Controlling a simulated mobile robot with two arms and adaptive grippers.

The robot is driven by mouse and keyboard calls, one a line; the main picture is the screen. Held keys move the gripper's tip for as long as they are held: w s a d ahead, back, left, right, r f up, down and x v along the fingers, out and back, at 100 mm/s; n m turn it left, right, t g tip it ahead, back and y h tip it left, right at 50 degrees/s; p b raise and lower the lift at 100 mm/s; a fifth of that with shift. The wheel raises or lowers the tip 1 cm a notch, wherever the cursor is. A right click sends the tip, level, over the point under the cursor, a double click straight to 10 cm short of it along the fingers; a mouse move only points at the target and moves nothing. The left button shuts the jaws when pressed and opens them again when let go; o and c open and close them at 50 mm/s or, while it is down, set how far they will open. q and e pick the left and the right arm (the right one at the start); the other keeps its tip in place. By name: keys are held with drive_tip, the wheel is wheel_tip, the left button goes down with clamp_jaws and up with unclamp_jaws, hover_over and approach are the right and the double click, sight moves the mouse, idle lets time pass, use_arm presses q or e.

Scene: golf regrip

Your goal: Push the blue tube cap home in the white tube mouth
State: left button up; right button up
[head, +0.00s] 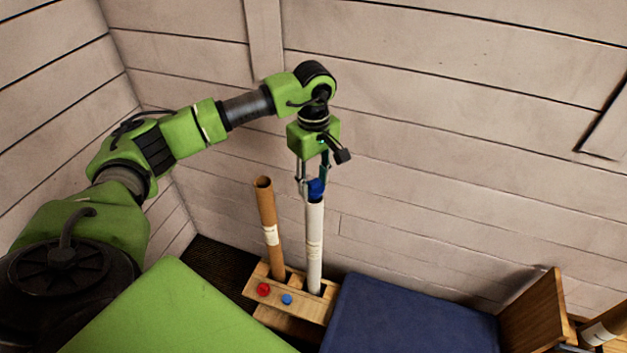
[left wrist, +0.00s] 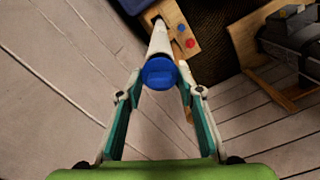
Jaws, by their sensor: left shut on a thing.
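The blue tube cap (head: 316,188) is at the top of the white tube (head: 314,245), right at its mouth. In the left wrist view the cap (left wrist: 159,72) covers the end of the white tube (left wrist: 159,40). I cannot tell how deep it sits. My left gripper (head: 313,186) points down over the tube. In the left wrist view its fingertips (left wrist: 159,76) are on both sides of the cap, shut on it. The white tube stands nearly upright in a wooden stand (head: 322,307). My right gripper is not in view.
A brown tube (head: 268,225) stands close to the left of the white one in the same stand. The stand has a red button (head: 264,289) and a blue button (head: 287,299). A green surface (head: 180,315) and a dark blue surface (head: 410,318) flank it. A plank wall (head: 430,150) is behind.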

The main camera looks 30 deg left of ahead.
sight(313, 190)
use_arm(q)
drive_tip(key=shift+f, duration=0.2)
drive_tip(key=shift+f+b, duration=0.3)
drive_tip(key=shift+b, duration=0.1)
drive_tip(key=shift+f+b, duration=0.85)
drive_tip(key=shift+f, duration=0.2)
drive_tip(key=o, duration=0.9)
drive_tip(key=shift+c, duration=0.2)
drive_tip(key=shift+r, duration=0.1)
